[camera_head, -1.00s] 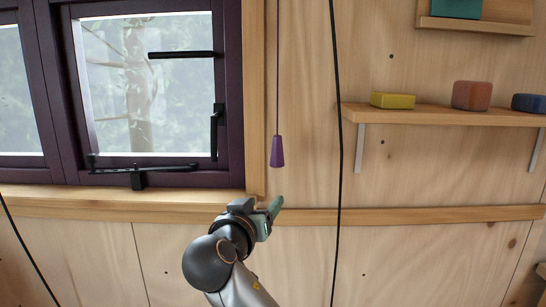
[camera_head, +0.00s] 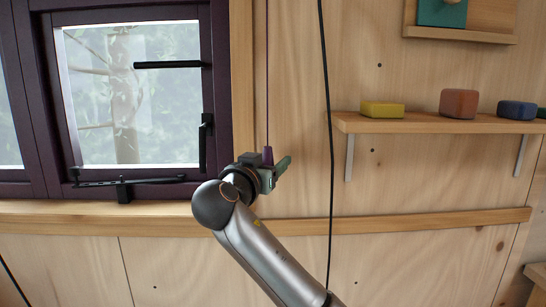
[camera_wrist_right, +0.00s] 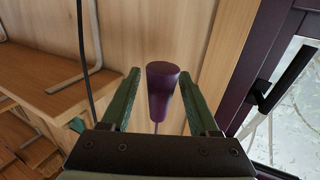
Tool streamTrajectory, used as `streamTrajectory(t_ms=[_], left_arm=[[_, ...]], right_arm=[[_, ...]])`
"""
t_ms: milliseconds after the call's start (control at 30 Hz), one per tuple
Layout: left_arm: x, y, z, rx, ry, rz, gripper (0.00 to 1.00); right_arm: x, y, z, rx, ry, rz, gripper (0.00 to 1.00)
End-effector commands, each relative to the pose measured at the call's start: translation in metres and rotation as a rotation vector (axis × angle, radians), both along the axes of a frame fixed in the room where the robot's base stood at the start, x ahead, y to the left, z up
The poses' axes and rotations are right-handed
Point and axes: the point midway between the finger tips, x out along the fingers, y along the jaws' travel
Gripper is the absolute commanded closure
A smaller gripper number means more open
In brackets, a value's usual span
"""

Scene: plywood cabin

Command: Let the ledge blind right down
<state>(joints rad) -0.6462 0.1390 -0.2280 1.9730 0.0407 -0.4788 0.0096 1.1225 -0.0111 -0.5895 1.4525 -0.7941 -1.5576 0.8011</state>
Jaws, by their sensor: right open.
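The purple pull (camera_head: 267,154) hangs on a thin purple cord (camera_head: 267,80) just right of the window frame. In the head view my right gripper (camera_head: 277,166) is at the pull and hides its lower part. In the right wrist view the pull (camera_wrist_right: 162,88) stands between the two open green fingers, with a visible gap on each side. The blind itself is not in view; the window's top is cut off. My left gripper is not in view.
The purple-framed window (camera_head: 216,100) with black handles is on the left, above a wooden sill (camera_head: 100,215). A black cable (camera_head: 328,120) hangs right of the pull. Further right, a shelf (camera_head: 430,123) holds yellow, orange-brown and blue blocks.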

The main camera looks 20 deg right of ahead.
Motion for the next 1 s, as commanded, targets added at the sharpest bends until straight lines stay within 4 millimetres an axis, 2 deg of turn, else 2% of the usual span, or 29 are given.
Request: streamTrajectory(t_ms=[167,467,1000], left_arm=[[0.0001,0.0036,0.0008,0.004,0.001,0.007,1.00],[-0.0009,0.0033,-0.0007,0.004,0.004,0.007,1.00],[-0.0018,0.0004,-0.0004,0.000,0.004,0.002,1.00]], right_arm=[[0.0105,-0.0089,0.0007,0.001,-0.001,-0.001,0.39],[0.0120,-0.0098,0.0000,0.001,-0.001,0.000,0.39],[0.0117,-0.0097,-0.0003,0.001,0.001,0.000,0.99]])
